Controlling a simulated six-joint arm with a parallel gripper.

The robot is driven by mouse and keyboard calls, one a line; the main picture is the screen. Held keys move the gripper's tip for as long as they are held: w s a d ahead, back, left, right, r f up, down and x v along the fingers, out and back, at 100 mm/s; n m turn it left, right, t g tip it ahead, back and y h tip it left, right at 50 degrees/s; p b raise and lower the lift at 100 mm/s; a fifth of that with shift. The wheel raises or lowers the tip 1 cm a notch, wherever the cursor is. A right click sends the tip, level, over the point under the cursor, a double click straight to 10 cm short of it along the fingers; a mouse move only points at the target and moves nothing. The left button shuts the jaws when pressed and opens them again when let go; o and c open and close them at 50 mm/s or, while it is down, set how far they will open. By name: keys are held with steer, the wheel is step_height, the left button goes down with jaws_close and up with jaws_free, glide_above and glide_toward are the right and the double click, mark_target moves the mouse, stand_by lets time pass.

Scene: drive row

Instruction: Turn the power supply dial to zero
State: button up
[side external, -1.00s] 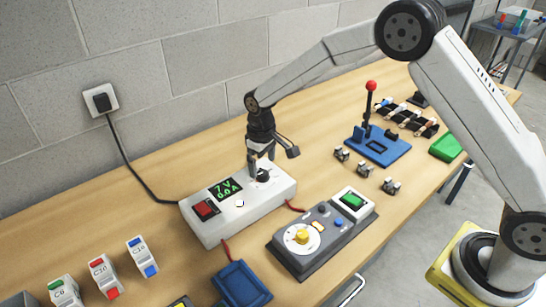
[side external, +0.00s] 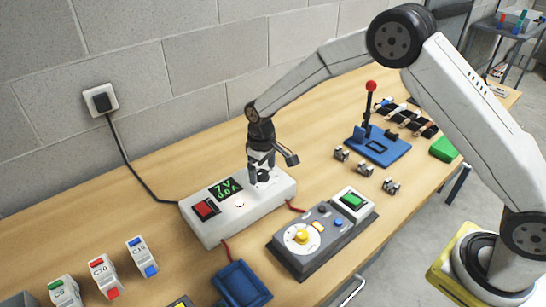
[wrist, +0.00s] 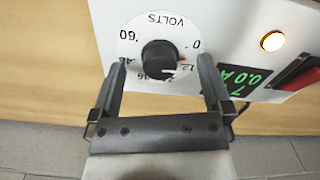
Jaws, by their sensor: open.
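The power supply (side external: 235,213) is a white box on the bench with a green display (side external: 226,189) reading 7 V and 0.0 A. Its black dial knob (wrist: 160,58) sits on a round white VOLTS scale in the wrist view. A small reddish mark at the knob's edge lies between 0 and 12. My gripper (side external: 263,179) is over the dial, pointing down. In the wrist view my gripper (wrist: 158,65) is open, one finger on each side of the knob, with visible gaps. In the side view the fingers partly hide the knob.
A red switch (side external: 205,209) and a lit round button (side external: 239,203) are on the same box. A grey control box (side external: 322,240) with a yellow knob stands in front. A blue lever stand (side external: 380,147) is at the right. The block wall is close behind.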

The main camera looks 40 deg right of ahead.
mark_target(263, 172)
steer(key=c, duration=1.2)
steer(key=shift+n, duration=0.3)
steer(key=n, duration=0.4)
steer(key=o, duration=1.2)
steer(key=shift+r, duration=0.2)
steer(key=shift+r, duration=3.35)
